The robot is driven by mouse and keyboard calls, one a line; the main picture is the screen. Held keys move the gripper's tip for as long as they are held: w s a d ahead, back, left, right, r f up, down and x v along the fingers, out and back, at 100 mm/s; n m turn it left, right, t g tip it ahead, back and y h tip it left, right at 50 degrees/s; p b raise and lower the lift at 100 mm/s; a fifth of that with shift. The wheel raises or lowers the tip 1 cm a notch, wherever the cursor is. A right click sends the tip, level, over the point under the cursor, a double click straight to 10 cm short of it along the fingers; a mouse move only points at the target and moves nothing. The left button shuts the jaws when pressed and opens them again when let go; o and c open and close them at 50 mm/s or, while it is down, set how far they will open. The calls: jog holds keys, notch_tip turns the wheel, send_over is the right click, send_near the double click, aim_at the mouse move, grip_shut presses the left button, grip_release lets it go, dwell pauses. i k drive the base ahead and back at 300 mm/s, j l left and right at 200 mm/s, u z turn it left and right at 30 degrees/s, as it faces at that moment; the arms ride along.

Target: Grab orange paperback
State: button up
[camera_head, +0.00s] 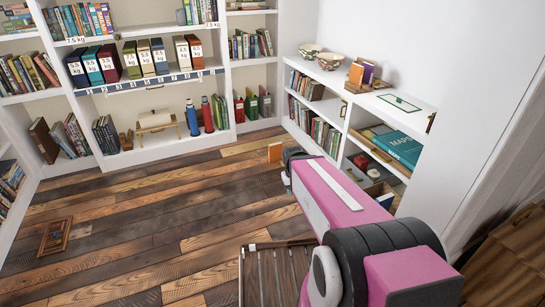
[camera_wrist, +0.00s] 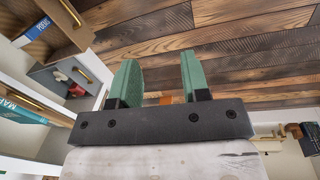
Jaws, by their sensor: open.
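My gripper (camera_wrist: 160,75) shows in the wrist view with its two green fingers spread wide apart. A small orange patch (camera_wrist: 165,99) shows low between the fingers, just past the dark palm bar, which hides the rest of it.
The white low shelf (camera_head: 336,108) on the right holds books, bowls (camera_head: 330,61) and a large teal book (camera_head: 398,147). Bookcases line the back. A wooden frame (camera_head: 55,236) lies on the floor at left. A slatted rack (camera_head: 263,247) stands at the front. The left floor is mostly clear.

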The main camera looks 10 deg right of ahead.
aim_at(275, 149)
jog(key=i+j, duration=1.2)
jog(key=i+j+z, duration=0.1)
jog(key=i+j, duration=0.45)
jog(key=j, duration=0.2)
jog(key=i+j, duration=0.6)
